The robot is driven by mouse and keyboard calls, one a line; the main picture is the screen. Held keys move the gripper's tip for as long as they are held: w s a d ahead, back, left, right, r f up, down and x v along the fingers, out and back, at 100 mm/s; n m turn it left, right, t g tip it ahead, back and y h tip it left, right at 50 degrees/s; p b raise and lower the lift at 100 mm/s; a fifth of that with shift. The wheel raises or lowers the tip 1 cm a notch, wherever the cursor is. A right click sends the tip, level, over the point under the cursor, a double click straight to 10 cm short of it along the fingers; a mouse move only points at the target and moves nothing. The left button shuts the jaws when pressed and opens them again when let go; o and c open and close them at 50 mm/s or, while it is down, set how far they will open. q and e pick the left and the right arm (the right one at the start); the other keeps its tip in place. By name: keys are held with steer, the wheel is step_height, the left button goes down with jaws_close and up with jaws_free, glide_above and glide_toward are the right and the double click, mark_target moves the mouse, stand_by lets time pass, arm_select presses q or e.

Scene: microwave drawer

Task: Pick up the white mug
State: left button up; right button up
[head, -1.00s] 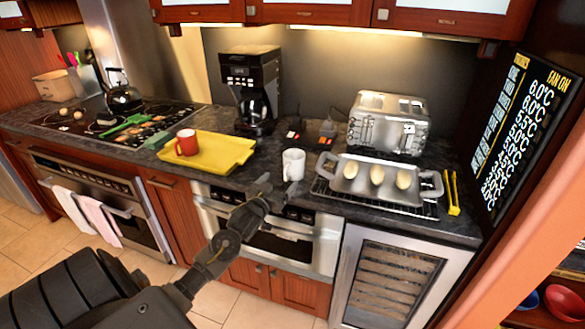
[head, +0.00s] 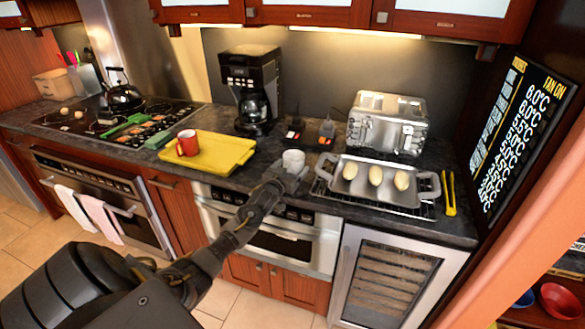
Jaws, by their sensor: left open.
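The white mug (head: 293,158) stands on the dark countertop, between the yellow tray and the metal egg tray. My left gripper (head: 289,176) is at the mug's near side, with its fingers spread around the mug's lower part. The gripper hides the lower part of the mug, and I cannot tell whether the fingers touch it. The left gripper is open. My right gripper does not show in the head view.
A red mug (head: 187,143) stands on the yellow tray (head: 222,152) to the left. A coffee maker (head: 251,90) and a toaster (head: 388,122) stand behind. The egg tray (head: 408,194) on a rack is close on the right, with yellow tongs (head: 449,194) beside it.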

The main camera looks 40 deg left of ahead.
arm_select(q)
steer(key=c, duration=1.1)
steer(key=shift+c, duration=0.7)
steer(key=shift+r, duration=0.1)
